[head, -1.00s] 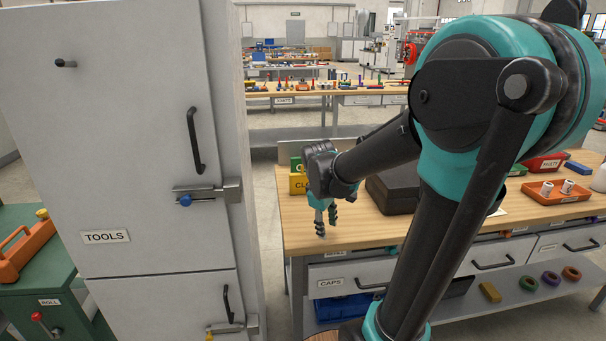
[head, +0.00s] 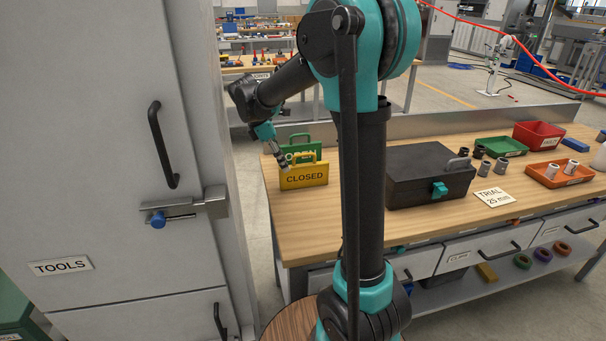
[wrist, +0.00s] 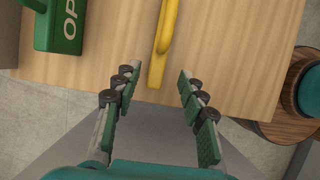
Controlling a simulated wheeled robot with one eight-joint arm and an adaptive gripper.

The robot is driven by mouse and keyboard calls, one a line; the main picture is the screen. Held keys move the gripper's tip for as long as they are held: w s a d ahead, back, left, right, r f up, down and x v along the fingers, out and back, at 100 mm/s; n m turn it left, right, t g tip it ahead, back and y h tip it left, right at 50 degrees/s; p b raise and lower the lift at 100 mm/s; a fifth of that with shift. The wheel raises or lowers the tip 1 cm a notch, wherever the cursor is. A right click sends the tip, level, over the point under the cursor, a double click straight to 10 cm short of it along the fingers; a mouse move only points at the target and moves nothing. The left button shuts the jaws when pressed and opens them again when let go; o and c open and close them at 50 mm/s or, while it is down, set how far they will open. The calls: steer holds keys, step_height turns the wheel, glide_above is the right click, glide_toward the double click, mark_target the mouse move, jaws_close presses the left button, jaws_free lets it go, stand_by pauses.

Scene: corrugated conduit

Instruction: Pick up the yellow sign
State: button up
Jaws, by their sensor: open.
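The yellow sign (head: 304,175) reads CLOSED and stands upright on the wooden bench near its left end. A green sign (head: 300,148) stands just behind it. My gripper (head: 283,162) is at the yellow sign's upper left in the head view, which does not show clearly whether they touch. In the wrist view my gripper (wrist: 156,97) is open and empty between its fingers.
A black case (head: 425,178) stands on the bench (head: 330,215) right of the signs. Beyond it are a TRIAL card (head: 493,198), grey fittings, and green, red and orange trays. A tall TOOLS cabinet (head: 90,130) stands close on the left.

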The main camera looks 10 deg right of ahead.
glide_above(290, 188)
steer(key=w, duration=0.1)
step_height(290, 188, down, 6)
steer(key=shift+d+r, duration=0.1)
steer(key=shift+r, duration=0.05)
jaws_close()
